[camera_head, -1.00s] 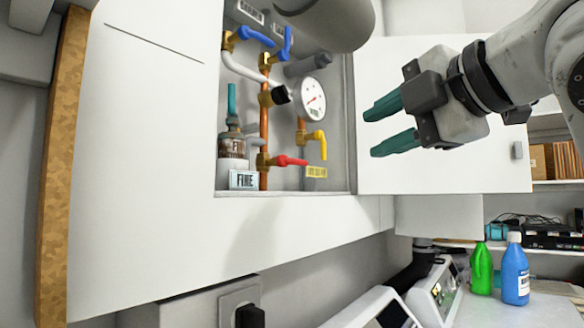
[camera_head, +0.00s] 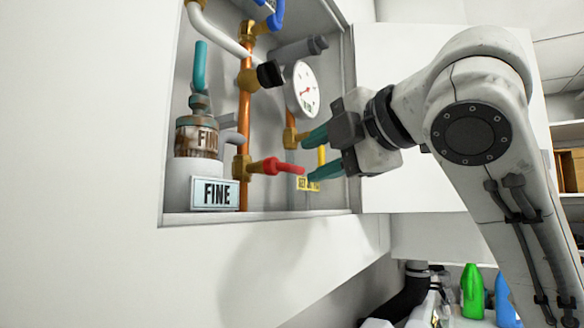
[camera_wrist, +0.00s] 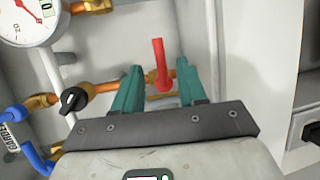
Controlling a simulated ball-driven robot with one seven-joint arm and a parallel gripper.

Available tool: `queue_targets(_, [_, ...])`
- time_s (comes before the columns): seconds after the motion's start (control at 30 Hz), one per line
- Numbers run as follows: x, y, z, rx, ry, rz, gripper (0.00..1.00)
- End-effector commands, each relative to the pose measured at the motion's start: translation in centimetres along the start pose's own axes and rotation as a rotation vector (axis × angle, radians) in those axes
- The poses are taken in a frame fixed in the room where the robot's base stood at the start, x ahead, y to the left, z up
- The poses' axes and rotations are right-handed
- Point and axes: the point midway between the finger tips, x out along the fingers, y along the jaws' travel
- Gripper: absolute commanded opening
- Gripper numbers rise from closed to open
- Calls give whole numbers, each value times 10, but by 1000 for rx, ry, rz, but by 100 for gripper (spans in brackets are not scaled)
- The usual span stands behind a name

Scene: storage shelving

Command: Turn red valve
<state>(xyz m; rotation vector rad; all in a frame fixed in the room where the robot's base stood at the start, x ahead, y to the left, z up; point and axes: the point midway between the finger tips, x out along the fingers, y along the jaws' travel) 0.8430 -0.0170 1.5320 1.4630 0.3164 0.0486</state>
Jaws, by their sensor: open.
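The red valve (camera_head: 277,166) sits low in the wall cabinet on a brass fitting of the vertical copper pipe (camera_head: 244,140). In the head view its handle points right, towards my gripper (camera_head: 308,164). My gripper is open, with teal fingers one above the other, just right of the handle's end. In the wrist view the red handle (camera_wrist: 160,66) shows in the gap between the two fingers (camera_wrist: 160,80). I see no contact, and cannot tell whether the handle's end is between the fingertips. The yellow valve (camera_head: 321,155) is partly hidden behind my gripper.
A white gauge (camera_head: 303,88) and a black knob (camera_head: 270,74) are above the red valve. A blue valve (camera_head: 276,14) is higher up. A FINE label (camera_head: 214,193) stands at lower left. The cabinet's right wall and open door are close to my arm.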

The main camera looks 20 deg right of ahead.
Motion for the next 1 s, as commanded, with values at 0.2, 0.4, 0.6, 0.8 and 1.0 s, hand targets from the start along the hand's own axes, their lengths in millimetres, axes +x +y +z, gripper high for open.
queue_targets(0.2, [40, 1, 0, 1, 0, -2, 41])
queue_targets(0.4, [61, 0, 0, 2, 0, -1, 41])
queue_targets(0.6, [67, 0, 0, 0, -1, 1, 41])
queue_targets(0.8, [67, 0, 0, 0, 0, 1, 40])
queue_targets(1.0, [67, 0, 0, 0, 0, 1, 21])
